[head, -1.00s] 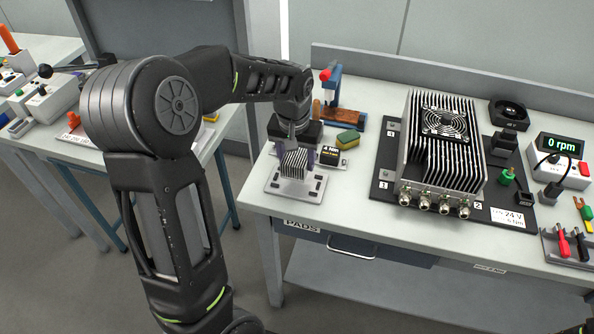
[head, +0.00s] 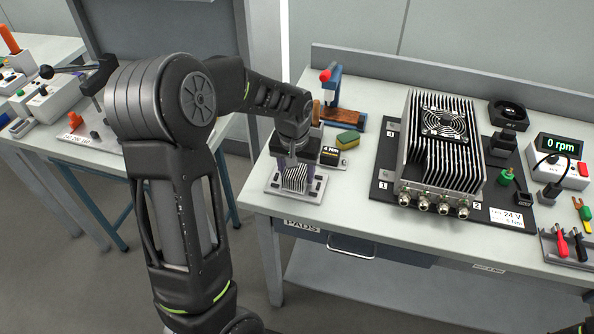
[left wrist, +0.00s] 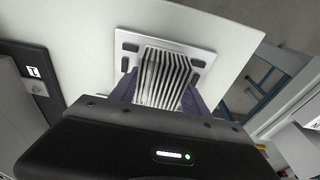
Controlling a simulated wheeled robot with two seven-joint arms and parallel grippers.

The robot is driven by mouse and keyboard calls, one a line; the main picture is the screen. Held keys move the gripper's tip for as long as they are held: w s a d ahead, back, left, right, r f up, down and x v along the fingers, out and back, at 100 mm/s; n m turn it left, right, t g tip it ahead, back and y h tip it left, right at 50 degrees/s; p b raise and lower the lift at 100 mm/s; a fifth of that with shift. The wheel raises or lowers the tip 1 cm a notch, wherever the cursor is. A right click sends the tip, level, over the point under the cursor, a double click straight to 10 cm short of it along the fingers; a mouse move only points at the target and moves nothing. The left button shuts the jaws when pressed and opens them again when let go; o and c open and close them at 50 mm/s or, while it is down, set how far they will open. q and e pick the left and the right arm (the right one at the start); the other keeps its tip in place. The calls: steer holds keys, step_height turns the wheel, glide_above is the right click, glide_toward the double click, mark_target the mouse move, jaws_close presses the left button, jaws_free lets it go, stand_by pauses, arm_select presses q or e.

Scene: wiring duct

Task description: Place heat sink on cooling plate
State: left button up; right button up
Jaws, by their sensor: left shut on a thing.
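A small finned heat sink (head: 295,179) is between the fingers of my left gripper (head: 295,172), which is shut on it. The heat sink is over the light grey cooling plate (head: 314,194) with dark pads along its edges. In the left wrist view the striped fins (left wrist: 163,78) show between the purple-grey fingers, with the plate (left wrist: 200,57) around and behind them. Whether the heat sink touches the plate I cannot tell, as my gripper covers part of it. My right gripper does not show.
A large finned unit (head: 440,150) with a fan stands on a black board to the right. The bench's left edge lies close to the plate.

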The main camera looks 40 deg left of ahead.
mark_target(295, 174)
arm_select(q)
steer(key=shift+f, duration=0.2)
steer(key=o, duration=1.6)
steer(key=shift+r, duration=0.2)
steer(key=r, duration=0.4)
steer(key=s+r, duration=0.1)
steer(key=r, duration=0.3)
steer(key=r+b, duration=0.1)
steer(key=r, duration=0.3)
steer(key=shift+s+d, duration=0.3)
steer(key=shift+s, duration=0.05)
steer(key=shift+f, duration=0.1)
